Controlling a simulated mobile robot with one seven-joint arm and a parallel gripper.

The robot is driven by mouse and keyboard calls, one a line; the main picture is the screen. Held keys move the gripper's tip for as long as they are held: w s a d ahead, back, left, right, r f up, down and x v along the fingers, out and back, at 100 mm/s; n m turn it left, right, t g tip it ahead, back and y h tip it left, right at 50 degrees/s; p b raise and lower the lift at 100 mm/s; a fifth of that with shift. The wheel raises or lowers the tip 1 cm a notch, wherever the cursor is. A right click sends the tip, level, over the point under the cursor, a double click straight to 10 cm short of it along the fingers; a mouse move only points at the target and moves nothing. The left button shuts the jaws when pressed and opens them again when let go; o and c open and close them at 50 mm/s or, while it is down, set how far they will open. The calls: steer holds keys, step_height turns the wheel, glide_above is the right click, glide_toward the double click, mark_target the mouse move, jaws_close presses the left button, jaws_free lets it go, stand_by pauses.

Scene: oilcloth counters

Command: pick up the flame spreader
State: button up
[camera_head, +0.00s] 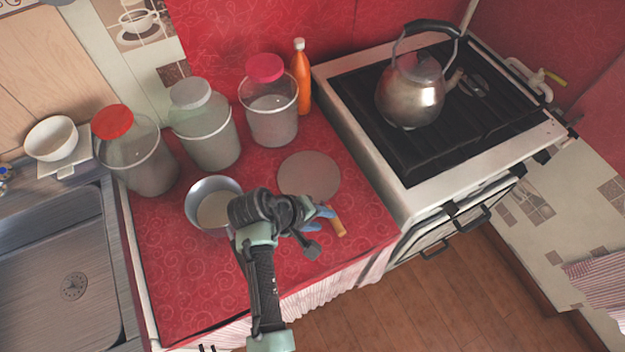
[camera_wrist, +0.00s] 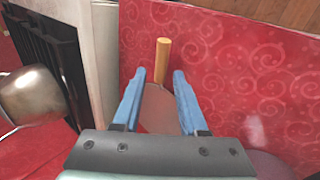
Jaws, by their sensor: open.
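The flame spreader (camera_head: 309,174) is a flat, round grey disc with a wooden handle (camera_head: 338,227), lying on the red oilcloth counter. In the wrist view its yellow-brown handle (camera_wrist: 162,62) points away from me, and part of the disc (camera_wrist: 159,108) shows between the fingers. My gripper (camera_head: 322,216) has blue fingers and is over the handle end of the spreader. In the wrist view my gripper (camera_wrist: 158,78) is open, with one finger on each side of the spreader near where handle and disc join. Nothing is held between the fingers. The gripper's body hides part of the disc in the wrist view.
A metal pot (camera_head: 205,205) stands left of my gripper. Several lidded jars (camera_head: 271,115) and an orange bottle (camera_head: 301,80) stand behind. The stove (camera_head: 385,165) with a kettle (camera_head: 410,95) is at right, a sink (camera_head: 60,260) at left. The counter's front (camera_head: 200,290) is clear.

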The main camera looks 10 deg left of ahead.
mark_target(334, 222)
steer(key=shift+x, duration=3.6)
steer(key=shift+a, duration=0.15)
steer(key=shift+c, duration=0.2)
jaws_close()
